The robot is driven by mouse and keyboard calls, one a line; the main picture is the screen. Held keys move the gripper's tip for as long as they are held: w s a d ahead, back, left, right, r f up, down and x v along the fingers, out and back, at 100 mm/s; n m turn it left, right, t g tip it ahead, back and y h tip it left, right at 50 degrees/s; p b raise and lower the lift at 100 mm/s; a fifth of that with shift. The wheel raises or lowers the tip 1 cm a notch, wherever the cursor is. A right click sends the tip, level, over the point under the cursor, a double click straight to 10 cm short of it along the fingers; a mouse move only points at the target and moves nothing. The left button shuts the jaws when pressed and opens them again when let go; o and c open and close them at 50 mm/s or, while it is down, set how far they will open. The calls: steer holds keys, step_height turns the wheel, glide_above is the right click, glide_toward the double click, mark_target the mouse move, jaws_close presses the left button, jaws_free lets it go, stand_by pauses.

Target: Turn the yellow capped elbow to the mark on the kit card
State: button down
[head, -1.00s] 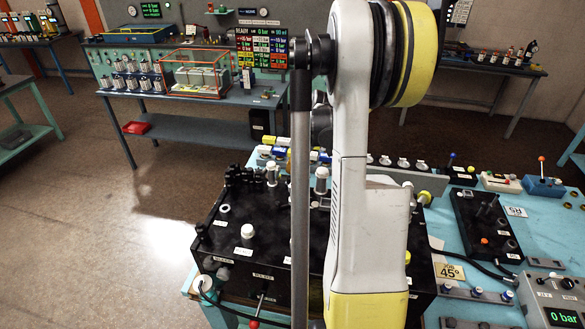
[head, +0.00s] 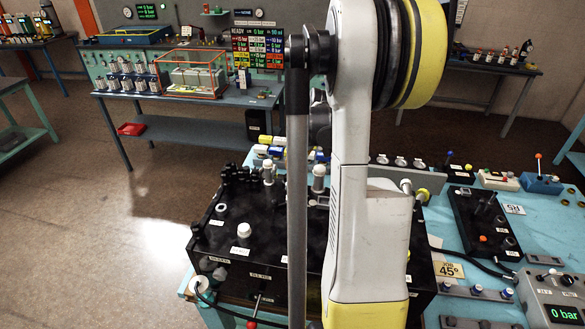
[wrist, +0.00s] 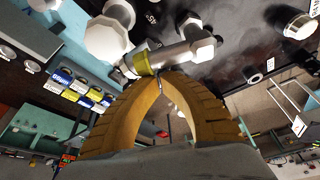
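A silver elbow with a yellow band (wrist: 146,62) is just beyond my fingertips in the wrist view. A yellow-ended fitting (head: 421,195) beside my arm in the head view may be the same elbow; I cannot be sure. My gripper (wrist: 159,78) has its two tan fingers arched together, tips nearly meeting at the band. The tips look too close together to be around the elbow; whether they touch it is unclear. My arm hides the gripper in the head view. The kit card (head: 449,271) reads "JOB 45°" and lies on the bench right of the black block.
The black manifold block (head: 240,232) carries several upright fittings and white labels. A large white cap (wrist: 105,40) stands close to the elbow. A black box with a lever (head: 486,222) and a grey gauge box (head: 556,300) reading 0 bar stand right. Open floor lies left.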

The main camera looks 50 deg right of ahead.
steer(key=shift+s+d+f+m+h+b, duration=0.1)
steer(key=shift+s+d+m+h+b, duration=0.05)
steer(key=shift+s+m+b, duration=0.3)
steer(key=shift+s+d+m+h+b, duration=0.15)
steer(key=shift+m+b, duration=0.1)
steer(key=shift+m, duration=0.3)
steer(key=shift+s+d+b, duration=0.1)
steer(key=shift+s+b, duration=0.2)
steer(key=shift+b, duration=0.05)
steer(key=shift+s, duration=0.1)
